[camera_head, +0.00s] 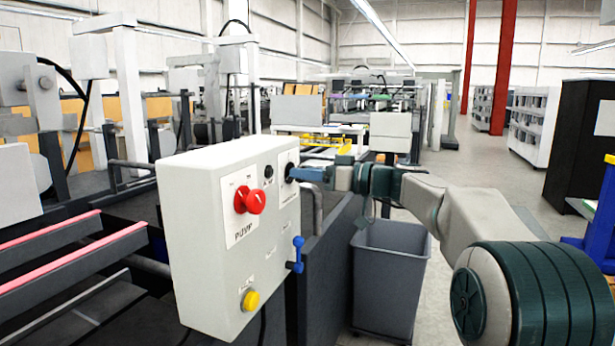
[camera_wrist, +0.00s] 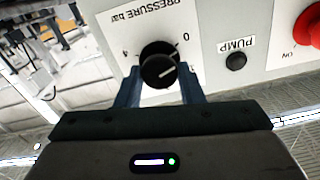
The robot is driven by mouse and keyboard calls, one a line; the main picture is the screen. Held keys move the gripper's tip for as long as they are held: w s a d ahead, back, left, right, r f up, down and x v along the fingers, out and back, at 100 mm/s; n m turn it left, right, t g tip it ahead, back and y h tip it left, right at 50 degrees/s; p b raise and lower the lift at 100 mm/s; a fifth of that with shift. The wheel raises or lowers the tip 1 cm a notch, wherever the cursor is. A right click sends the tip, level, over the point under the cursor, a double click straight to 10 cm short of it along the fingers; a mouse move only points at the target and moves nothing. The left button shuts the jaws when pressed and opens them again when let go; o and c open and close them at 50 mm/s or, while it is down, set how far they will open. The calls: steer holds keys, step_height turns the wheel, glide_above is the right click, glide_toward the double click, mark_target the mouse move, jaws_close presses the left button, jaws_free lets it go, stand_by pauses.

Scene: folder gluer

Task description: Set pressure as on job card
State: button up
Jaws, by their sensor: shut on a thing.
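The black pressure knob (camera_wrist: 158,64) sits on a white label marked "PRESSURE bar" (camera_wrist: 150,18), which appears upside down in the wrist view. The scale figures 0 and 4 are readable beside it. A pale pointer line shows on the knob face, but its exact reading is unclear. My gripper (camera_wrist: 160,82) is shut on the knob, with one blue finger on each side. In the head view my gripper (camera_head: 308,174) reaches the right part of the white control box (camera_head: 200,250) and partly hides the knob. I cannot make out a job card.
The box also carries a red PUMP switch (camera_head: 250,200), a small black round part (camera_head: 268,171), a blue lever (camera_head: 297,255) and a yellow button (camera_head: 250,299). A grey bin (camera_head: 388,285) stands below my arm. Red-edged rails (camera_head: 70,240) lie left; open floor lies beyond the bin.

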steer(key=shift+w+f+m+p, duration=0.15)
steer(key=shift+m+p, duration=1.7)
steer(key=shift+m, duration=3.55)
steer(key=shift+s+f+m+p, duration=0.15)
steer(key=shift+m+p, duration=1.65)
steer(key=shift+m, duration=3.6)
steer(key=shift+w, duration=0.1)
steer(key=o, duration=0.9)
steer(key=shift+d, duration=0.1)
steer(key=v, duration=1.3)
steer(key=shift+d+b, duration=0.3)
steer(key=shift+d, duration=0.05)
